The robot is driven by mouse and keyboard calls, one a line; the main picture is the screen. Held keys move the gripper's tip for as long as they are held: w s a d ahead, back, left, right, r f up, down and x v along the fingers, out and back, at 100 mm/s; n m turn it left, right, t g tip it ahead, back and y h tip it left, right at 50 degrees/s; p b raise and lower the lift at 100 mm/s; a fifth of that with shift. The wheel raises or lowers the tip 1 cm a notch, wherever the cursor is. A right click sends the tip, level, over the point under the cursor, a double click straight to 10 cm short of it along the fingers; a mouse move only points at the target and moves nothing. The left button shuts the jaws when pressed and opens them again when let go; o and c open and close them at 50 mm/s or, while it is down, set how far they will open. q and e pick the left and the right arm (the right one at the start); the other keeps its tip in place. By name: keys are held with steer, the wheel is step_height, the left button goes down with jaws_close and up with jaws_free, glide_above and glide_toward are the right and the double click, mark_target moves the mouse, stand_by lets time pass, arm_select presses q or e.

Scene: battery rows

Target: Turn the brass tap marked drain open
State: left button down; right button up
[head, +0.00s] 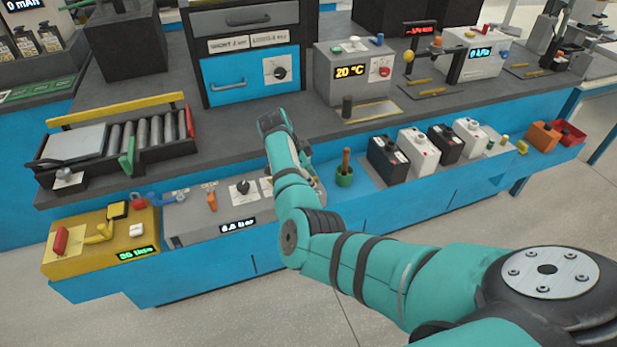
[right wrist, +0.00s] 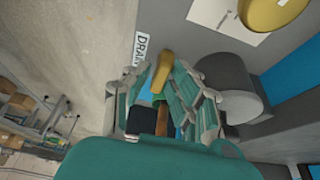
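The brass tap handle (right wrist: 164,69) shows in the right wrist view, close beside a white label (right wrist: 139,48) reading DRAIN. My right gripper (right wrist: 163,82) has one finger on each side of the handle. I cannot tell whether both fingers touch it or a small gap is left. The rest of the tap is hidden by the gripper. In the head view my right arm reaches over the grey panel (head: 186,222) on the low blue shelf, and hides the tap and most of the gripper. My left gripper is not in view.
A yellow panel (head: 75,262) with a red handle lies left of the grey one. The workbench edge overhangs behind. A rounded grey body (right wrist: 232,82) is close to the right finger.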

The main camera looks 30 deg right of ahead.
steer(key=shift+c, duration=0.3)
jaws_close()
steer(key=shift+r, duration=0.1)
steer(key=shift+r+n+p, duration=0.1)
steer(key=shift+n+p, duration=0.2)
steer(key=shift+p, duration=0.4)
steer(key=n+t+p, duration=0.1)
steer(key=n+p, duration=0.2)
steer(key=p, duration=0.1)
steer(key=n+t+p, duration=0.1)
steer(key=n+p, duration=0.2)
steer(key=p, duration=0.1)
steer(key=n+t+p, duration=0.2)
steer(key=n+p, duration=0.2)
steer(key=shift+s+d+r+y, duration=0.1)
steer(key=shift+s+d+y, duration=0.05)
steer(key=shift+y, duration=0.25)
steer(key=n+t+y+p, duration=0.1)
steer(key=n+p, duration=0.1)
steer(key=n, duration=0.1)
steer(key=shift+n+p, duration=0.35)
steer(key=shift+n, duration=0.05)
steer(key=shift+n+y+p, duration=0.6)
steer(key=shift+n+p, duration=0.1)
steer(key=shift+n, duration=1)
steer(key=shift+f, duration=0.2)
